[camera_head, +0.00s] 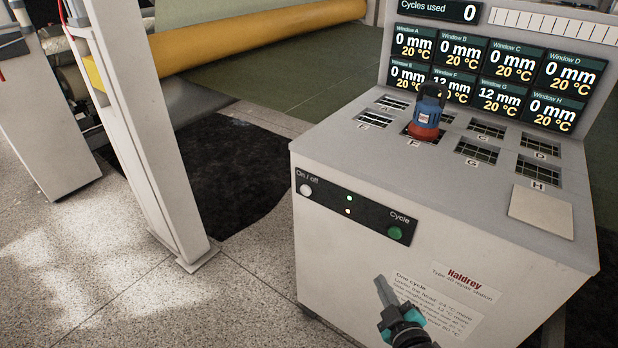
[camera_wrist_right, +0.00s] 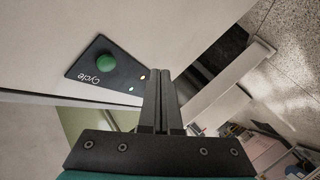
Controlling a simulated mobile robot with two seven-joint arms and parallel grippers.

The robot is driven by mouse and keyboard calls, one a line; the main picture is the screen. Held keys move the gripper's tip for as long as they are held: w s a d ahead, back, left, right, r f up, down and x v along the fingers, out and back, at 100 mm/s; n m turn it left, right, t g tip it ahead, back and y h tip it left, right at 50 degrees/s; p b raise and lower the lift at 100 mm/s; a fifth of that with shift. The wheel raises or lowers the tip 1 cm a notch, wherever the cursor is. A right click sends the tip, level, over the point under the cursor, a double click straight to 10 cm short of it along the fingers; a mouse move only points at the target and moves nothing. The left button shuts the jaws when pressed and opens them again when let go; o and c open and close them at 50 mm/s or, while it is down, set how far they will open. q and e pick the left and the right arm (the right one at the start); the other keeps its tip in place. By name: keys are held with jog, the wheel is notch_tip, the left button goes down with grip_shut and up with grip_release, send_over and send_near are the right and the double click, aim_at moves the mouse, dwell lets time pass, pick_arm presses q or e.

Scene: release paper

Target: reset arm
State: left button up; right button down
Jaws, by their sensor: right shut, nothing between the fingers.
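My right gripper (camera_head: 382,290) is in front of the white cabinet (camera_head: 345,270), below the dark control strip (camera_head: 370,222). Its two fingers are together with nothing between them, and they also show in the right wrist view (camera_wrist_right: 160,85). The green Cycle button (camera_head: 395,233) is above and to the right of the fingertips in the head view. The Cycle button also shows at the upper left of the right wrist view (camera_wrist_right: 106,63), apart from the fingers. My left gripper is not in view.
A blue and red object (camera_head: 427,115) stands on window F of the cabinet top. A display panel (camera_head: 490,75) rises behind it. A pale square plate (camera_head: 541,211) lies at the right. A white post (camera_head: 135,130) stands to the left; speckled floor (camera_head: 80,265) there is clear.

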jog(key=s+d+f+m+g+h+p, duration=0.2)
jog(key=s+f+m+g+p, duration=0.2)
jog(key=s+f+g+p, duration=0.65)
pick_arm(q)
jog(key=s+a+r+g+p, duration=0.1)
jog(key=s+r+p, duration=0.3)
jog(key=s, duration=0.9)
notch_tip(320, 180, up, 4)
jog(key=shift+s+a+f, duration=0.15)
pick_arm(e)
jog(key=s+d+f+m+g, duration=0.1)
jog(key=s+f+m, duration=0.1)
jog(key=s, duration=1.3)
jog(key=s+d+f+m+g, duration=0.1)
jog(key=s+f+m+g, duration=0.1)
jog(key=s, duration=1.4)
jog(key=shift+h, duration=0.3)
